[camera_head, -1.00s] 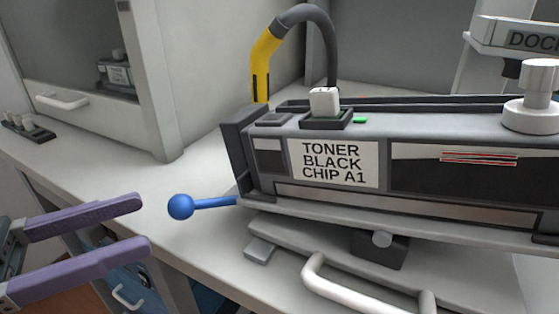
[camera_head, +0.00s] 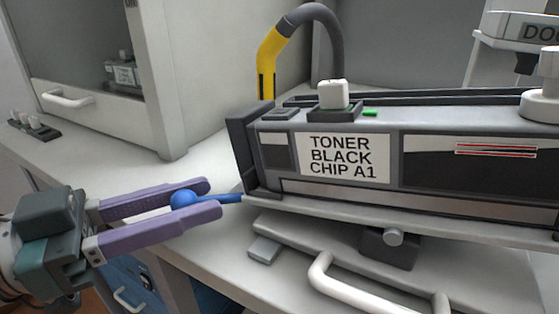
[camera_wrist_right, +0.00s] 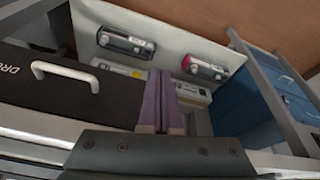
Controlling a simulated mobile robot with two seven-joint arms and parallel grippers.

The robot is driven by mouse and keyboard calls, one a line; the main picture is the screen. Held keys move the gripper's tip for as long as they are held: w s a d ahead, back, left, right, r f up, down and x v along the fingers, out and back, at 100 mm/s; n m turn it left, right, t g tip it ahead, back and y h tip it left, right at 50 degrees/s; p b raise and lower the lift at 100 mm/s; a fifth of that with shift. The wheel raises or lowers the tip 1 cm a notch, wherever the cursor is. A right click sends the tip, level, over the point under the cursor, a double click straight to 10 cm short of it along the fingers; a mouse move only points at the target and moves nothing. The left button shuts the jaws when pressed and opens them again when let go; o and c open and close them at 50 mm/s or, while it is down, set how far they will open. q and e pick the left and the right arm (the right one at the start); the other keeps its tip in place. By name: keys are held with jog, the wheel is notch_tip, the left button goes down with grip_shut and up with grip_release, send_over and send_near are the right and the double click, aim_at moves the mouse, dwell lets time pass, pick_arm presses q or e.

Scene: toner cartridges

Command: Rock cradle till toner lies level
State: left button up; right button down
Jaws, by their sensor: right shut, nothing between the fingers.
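The cradle (camera_head: 340,206) holds a long grey toner cartridge (camera_head: 410,122) labelled TONER BLACK CHIP A1. A blue lever with a ball knob (camera_head: 184,199) sticks out from the cradle's left end. My left gripper (camera_head: 213,198) has its two purple fingers on either side of the ball, closed in on it. The tips reach past the ball toward the cradle. My right gripper (camera_wrist_right: 172,130) shows only in the right wrist view, fingers together and empty. The toner's level inside the cartridge cannot be made out.
A yellow and grey hose (camera_head: 268,60) arches behind the cartridge. A white handle (camera_head: 345,290) projects in front. A cabinet (camera_head: 80,45) stands at the back left. In the right wrist view, cartridges (camera_wrist_right: 125,42) lie on a pale surface, with blue drawers (camera_wrist_right: 265,95) to the right.

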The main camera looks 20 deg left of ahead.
pick_arm(q)
grip_shut()
jog(key=shift+r, duration=0.1)
dwell(0.9)
